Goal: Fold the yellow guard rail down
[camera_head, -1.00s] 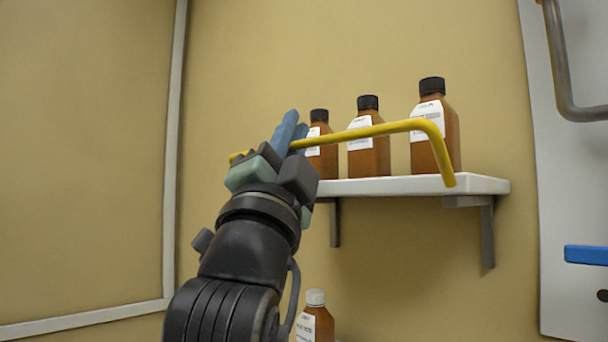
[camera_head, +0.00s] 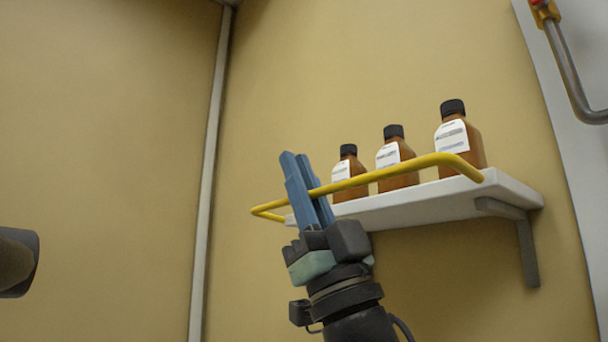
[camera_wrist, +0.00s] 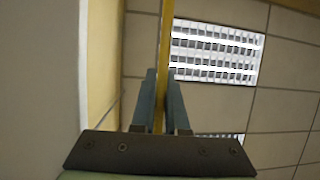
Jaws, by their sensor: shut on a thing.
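The yellow guard rail (camera_head: 400,170) runs along the front of a white wall shelf (camera_head: 420,206), in front of the bottles. Its right end bends back to the shelf's right end, and its left end bends back at the left. My gripper (camera_head: 305,175) has its blue fingers on the rail near its left part. In the wrist view the rail (camera_wrist: 164,50) passes between the two fingers of my gripper (camera_wrist: 160,100), which are shut on it.
Brown bottles with black caps, the right one (camera_head: 460,140) tallest in view, stand on the shelf behind the rail. A grey bracket (camera_head: 522,235) supports the shelf. A grey pipe (camera_head: 570,75) is at the upper right. A ceiling light (camera_wrist: 215,52) shows in the wrist view.

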